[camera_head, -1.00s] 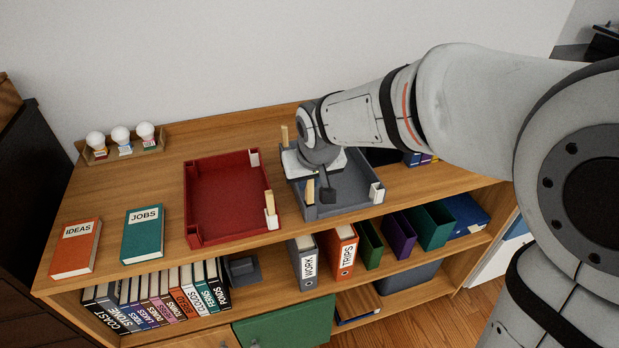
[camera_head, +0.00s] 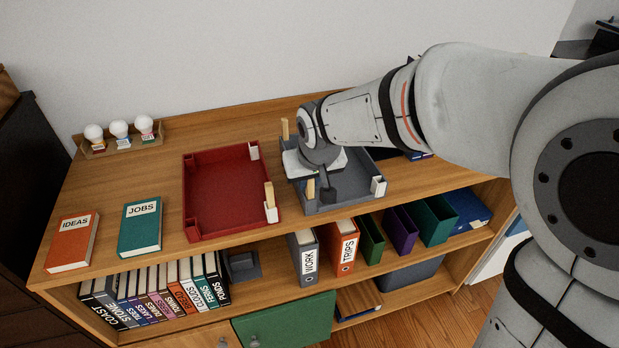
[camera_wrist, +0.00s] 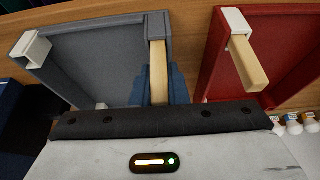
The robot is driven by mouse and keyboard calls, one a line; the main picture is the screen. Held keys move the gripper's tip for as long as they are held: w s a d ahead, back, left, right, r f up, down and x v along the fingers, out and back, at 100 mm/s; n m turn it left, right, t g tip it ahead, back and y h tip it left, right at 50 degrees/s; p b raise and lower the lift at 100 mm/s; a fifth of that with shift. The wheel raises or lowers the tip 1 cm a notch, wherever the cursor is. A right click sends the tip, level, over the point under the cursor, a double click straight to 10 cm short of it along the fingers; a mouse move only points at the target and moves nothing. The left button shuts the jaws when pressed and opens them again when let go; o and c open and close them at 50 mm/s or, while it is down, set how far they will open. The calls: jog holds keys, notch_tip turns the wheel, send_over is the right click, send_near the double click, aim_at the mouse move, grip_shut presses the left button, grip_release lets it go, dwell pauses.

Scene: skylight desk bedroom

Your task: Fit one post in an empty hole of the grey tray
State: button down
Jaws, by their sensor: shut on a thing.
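The grey tray (camera_head: 345,203) lies on the wooden top, right of the middle. My gripper (camera_head: 317,190) points down over its left side and is shut on a pale wooden post (camera_head: 310,188). The post stands about upright at the tray's front left corner, and it also shows between the fingers in the wrist view (camera_wrist: 158,75). Its lower end meets the grey corner block (camera_wrist: 157,24); I cannot tell how deep it sits. Another post (camera_head: 285,127) stands at the back left corner. The front right corner has a white socket (camera_head: 378,186) with no post. My arm hides the back right.
A red tray (camera_head: 228,233) lies close on the left, with a post (camera_head: 269,193) at its front right corner. Two books, orange (camera_head: 72,243) and teal (camera_head: 140,228), lie further left. A rack with three bulbs (camera_head: 120,142) stands behind them. Binders and books fill the shelf below.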

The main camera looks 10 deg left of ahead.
jog(key=c, duration=1.3)
grip_release()
jog(key=shift+c, duration=0.2)
jog(key=v, duration=0.7)
jog(key=shift+r, duration=0.35)
jog(key=shift+s, duration=0.1)
